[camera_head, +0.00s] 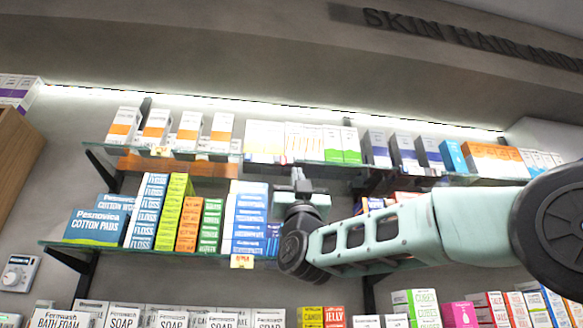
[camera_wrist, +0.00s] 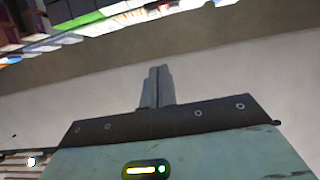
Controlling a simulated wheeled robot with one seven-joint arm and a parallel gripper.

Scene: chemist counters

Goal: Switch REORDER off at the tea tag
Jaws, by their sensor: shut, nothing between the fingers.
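My gripper (camera_head: 299,182) is shut and empty in the head view, in front of the shelves between the upper and middle boards. Its closed fingers also show in the wrist view (camera_wrist: 157,75), pointing toward a plain pale surface and touching nothing that I can see. A small yellow and white tag (camera_head: 242,261) hangs on the middle shelf's front edge, left of my gripper and lower. Another small tag (camera_head: 160,151) is on the upper shelf's edge. Their print is too small to read, so I cannot tell which is the tea tag. No REORDER switch can be made out.
Boxes fill the glass upper shelf (camera_head: 270,168) and the middle shelf (camera_head: 150,249). Soap boxes (camera_head: 172,319) stand in a row below. A grey dial device (camera_head: 18,272) is on the wall at left. My arm covers the right part of the middle shelf.

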